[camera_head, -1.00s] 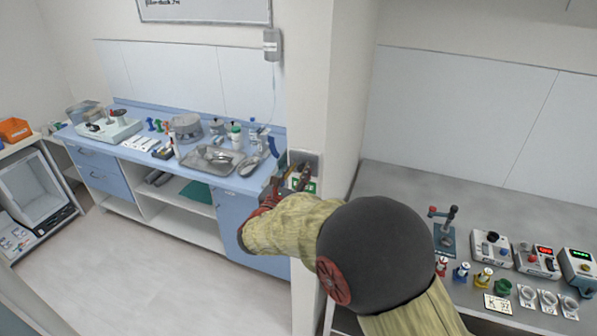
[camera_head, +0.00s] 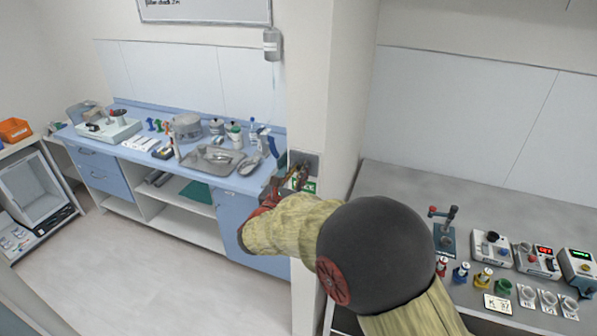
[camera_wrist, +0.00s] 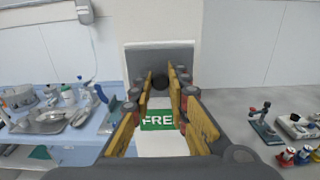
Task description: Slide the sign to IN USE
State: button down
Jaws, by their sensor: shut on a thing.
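The sign is a grey plate (camera_head: 306,158) on the end face of the wall; it also shows straight ahead in the wrist view (camera_wrist: 160,58). Its green panel reads "FRE", with the last letter hidden by a finger (camera_wrist: 158,121). A small dark round knob (camera_wrist: 159,81) sits on the sign above the green panel. My gripper (camera_wrist: 159,84) has its yellow fingers either side of the knob and is shut on it. In the head view my gripper (camera_head: 297,178) is in front of the sign and hides part of it.
A blue-topped counter (camera_head: 232,187) with a metal tray (camera_head: 212,160) and bottles stands left of the wall end. A grey bench (camera_head: 400,183) with small devices and coloured pots is on the right. The floor (camera_head: 150,275) at left is clear.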

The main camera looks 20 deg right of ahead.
jog(key=shift+f, duration=0.1)
notch_tip(320, 180, down, 9)
jog(key=b, duration=0.6)
jog(key=shift+f, duration=0.2)
jog(key=c, duration=2)
grip_release()
jog(key=shift+c, duration=0.2)
jog(key=o, duration=0.3)
jog(key=shift+r, duration=0.1)
jog(key=v, duration=1.2)
